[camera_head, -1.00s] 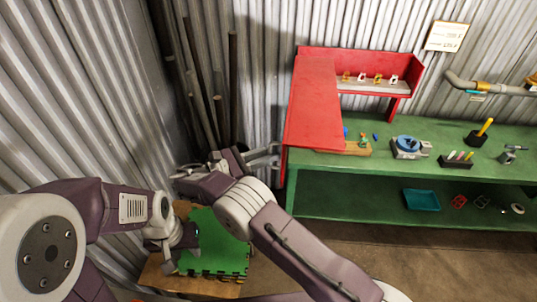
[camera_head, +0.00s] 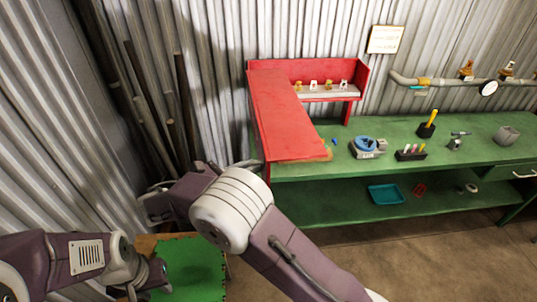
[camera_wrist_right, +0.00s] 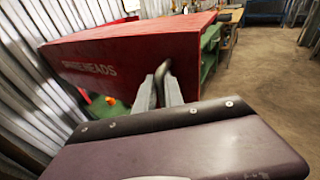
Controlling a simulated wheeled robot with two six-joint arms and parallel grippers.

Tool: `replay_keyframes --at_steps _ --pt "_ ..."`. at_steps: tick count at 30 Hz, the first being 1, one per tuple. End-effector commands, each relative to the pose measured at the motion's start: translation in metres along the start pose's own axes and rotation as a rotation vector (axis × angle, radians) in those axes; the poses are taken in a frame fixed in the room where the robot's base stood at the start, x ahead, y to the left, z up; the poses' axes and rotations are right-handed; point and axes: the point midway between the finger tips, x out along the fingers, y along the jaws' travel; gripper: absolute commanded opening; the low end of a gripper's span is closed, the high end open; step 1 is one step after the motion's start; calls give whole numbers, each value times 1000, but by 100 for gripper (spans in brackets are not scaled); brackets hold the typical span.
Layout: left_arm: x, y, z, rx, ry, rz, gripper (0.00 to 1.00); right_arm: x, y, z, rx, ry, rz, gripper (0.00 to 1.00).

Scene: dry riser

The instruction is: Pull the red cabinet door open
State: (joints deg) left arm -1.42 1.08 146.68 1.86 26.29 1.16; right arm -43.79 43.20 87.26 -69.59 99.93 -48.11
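The red cabinet (camera_head: 358,75) stands at the back of the green bench, its inside showing several small fittings on a pale ledge. Its red door (camera_head: 285,115) stands swung out toward me from the cabinet's left side. In the right wrist view the door (camera_wrist_right: 130,50) carries white lettering. My right gripper (camera_wrist_right: 160,92) has its grey fingers on both sides of the dark door handle (camera_wrist_right: 164,72) and appears closed on it. My left gripper (camera_head: 150,280) is low at the left over the green mat, away from the door; its fingers are unclear.
The green bench (camera_head: 440,140) holds a blue-topped device (camera_head: 366,146) and a black holder (camera_head: 411,153). A blue tray (camera_head: 386,194) is on its lower shelf. Dark pipes (camera_head: 186,105) lean in the left corner. The floor (camera_head: 420,250) before the bench is clear.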

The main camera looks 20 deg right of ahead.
Motion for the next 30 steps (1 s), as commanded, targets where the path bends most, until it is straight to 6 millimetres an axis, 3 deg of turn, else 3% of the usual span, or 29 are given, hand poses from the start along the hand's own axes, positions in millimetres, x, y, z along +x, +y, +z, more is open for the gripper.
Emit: replay_keyframes --at_steps 1,7,13,20,21,30 --pt "-3 0 0 0 0 0 36 -3 -20 56 46 -153 -49 19" --pt "-2 0 0 0 0 0 36 7 -43 73 47 -154 -49 19" --pt "-2 0 0 0 0 0 36 12 -53 80 48 -153 -47 19" --pt "-2 0 0 0 0 0 36 12 -54 81 47 -153 -47 19" --pt "-2 0 0 0 0 0 36 13 -12 14 15 107 119 19" --pt "-19 0 -2 0 0 0 36 -3 1 11 10 109 118 19"
